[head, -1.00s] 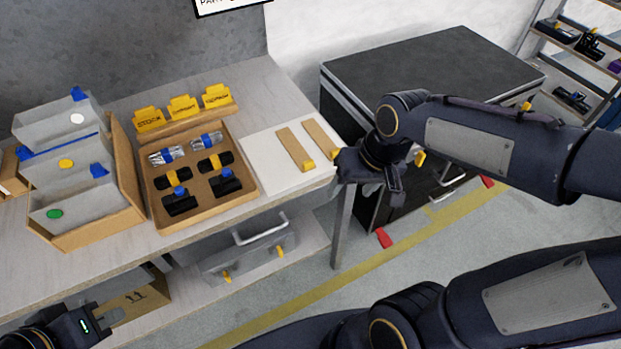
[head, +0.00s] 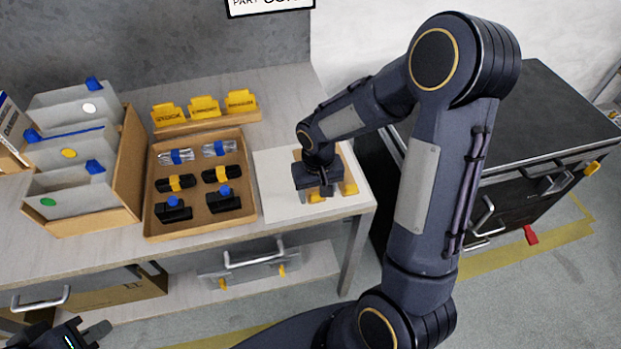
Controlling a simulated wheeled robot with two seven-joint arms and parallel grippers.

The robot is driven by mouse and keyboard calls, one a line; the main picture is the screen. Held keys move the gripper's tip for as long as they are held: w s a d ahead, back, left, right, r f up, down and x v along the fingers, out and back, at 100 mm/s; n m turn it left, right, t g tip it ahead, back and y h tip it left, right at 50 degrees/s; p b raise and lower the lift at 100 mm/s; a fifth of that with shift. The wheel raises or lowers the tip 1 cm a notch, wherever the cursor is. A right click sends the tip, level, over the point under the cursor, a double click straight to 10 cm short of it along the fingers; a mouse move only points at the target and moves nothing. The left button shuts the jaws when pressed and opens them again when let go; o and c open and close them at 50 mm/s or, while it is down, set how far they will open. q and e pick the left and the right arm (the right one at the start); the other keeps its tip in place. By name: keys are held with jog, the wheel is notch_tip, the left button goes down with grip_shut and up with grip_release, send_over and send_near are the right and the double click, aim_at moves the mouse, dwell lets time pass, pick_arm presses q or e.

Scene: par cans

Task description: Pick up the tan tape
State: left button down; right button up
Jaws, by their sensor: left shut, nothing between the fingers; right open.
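Two tan tape strips with yellow ends lie on a white sheet (head: 283,203) at the right of the bench. My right gripper (head: 322,190) is open and points down over them, hiding much of both. A bit of the right tan strip (head: 347,163) shows beyond the gripper, with its yellow end (head: 350,188) beside it. The left strip's yellow end (head: 315,197) shows just under the fingers. I cannot tell whether the fingers touch a strip. My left gripper (head: 99,332) is shut and empty at the bottom left, away from the sheet.
A cardboard tray (head: 199,231) of wrapped clear, black-and-yellow and black-and-blue items sits left of the sheet. Yellow label cards (head: 204,108) stand behind it. A box of grey dividers (head: 131,165) is further left. A black cabinet (head: 545,110) stands right of the bench.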

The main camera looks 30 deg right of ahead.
jog(key=shift+f, duration=0.35)
jog(key=shift+c, duration=0.5)
jog(key=c, duration=0.7)
jog(key=shift+o, duration=0.2)
jog(key=shift+r, duration=0.1)
